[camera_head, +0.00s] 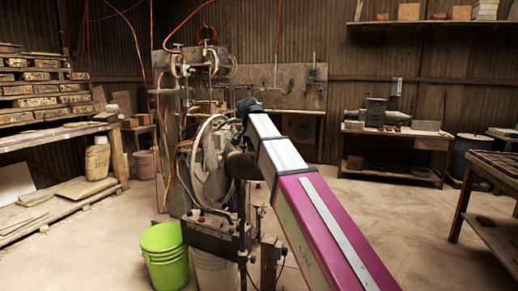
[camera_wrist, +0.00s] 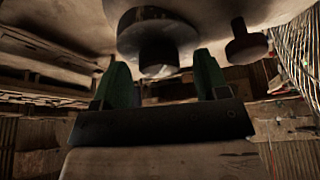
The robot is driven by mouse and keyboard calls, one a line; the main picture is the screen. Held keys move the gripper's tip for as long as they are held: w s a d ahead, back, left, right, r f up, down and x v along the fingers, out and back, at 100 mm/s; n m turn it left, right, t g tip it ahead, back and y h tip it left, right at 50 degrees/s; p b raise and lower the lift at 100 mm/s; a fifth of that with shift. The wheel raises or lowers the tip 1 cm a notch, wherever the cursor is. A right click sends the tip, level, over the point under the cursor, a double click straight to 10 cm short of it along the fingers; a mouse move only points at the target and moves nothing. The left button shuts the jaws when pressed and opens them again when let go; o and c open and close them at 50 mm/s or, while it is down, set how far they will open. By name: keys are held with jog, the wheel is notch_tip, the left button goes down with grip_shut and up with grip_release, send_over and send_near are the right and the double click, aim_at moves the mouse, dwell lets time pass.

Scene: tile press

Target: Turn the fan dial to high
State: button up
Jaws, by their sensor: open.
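In the wrist view, my gripper (camera_wrist: 162,75) shows two dark green fingers, spread apart. A dark, round, knob-like part (camera_wrist: 158,56) under a wider metal disc (camera_wrist: 150,25) appears between the fingertips. I cannot tell how far off it is or whether the fingers touch it. A smaller dark knob-like part (camera_wrist: 246,46) shows to the right, outside the fingers. No fan or dial marking is readable, so I cannot tell whether either part is the fan dial. In the head view my arm reaches toward the tile press (camera_head: 205,135), and my gripper cannot be made out.
A green bucket (camera_head: 165,255) and a pale bucket (camera_head: 212,268) stand before the press. Shelves with stacked boxes (camera_head: 40,88) line the left wall. A workbench with a machine (camera_head: 385,113) stands at the back right. The floor between is open.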

jog(key=v, duration=1)
jog(key=shift+r, duration=0.2)
jog(key=shift+s, duration=0.1)
